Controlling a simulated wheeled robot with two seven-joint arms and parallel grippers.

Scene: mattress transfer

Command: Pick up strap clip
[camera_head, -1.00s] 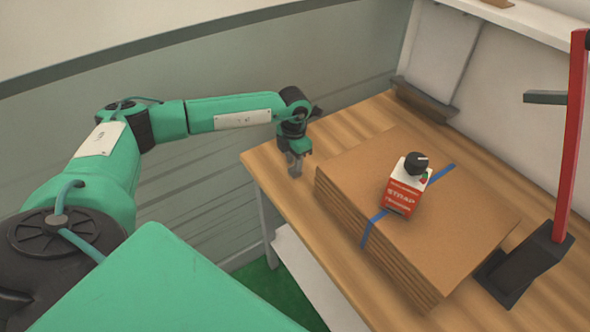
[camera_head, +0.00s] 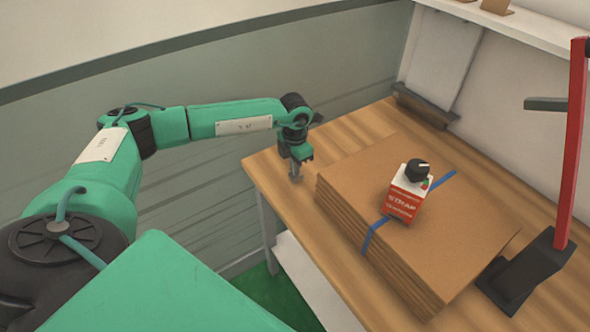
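The strap clip (camera_head: 403,199) is a red and white box marked "STRAP" with a black knob on top. It stands upright on a blue strap (camera_head: 440,181) that runs across a stack of brown cardboard sheets (camera_head: 470,235). My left gripper (camera_head: 296,176) points down over the table's left corner, left of the stack and apart from the clip. Its fingers are small and seen close together, so I cannot tell whether they are open. No object shows between them. My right gripper is not in view.
The wooden table (camera_head: 262,172) has bare strips left of and behind the stack. A red post on a black base (camera_head: 525,275) stands at the right. A dark block (camera_head: 425,106) lies at the back edge. A white shelf (camera_head: 510,20) runs above.

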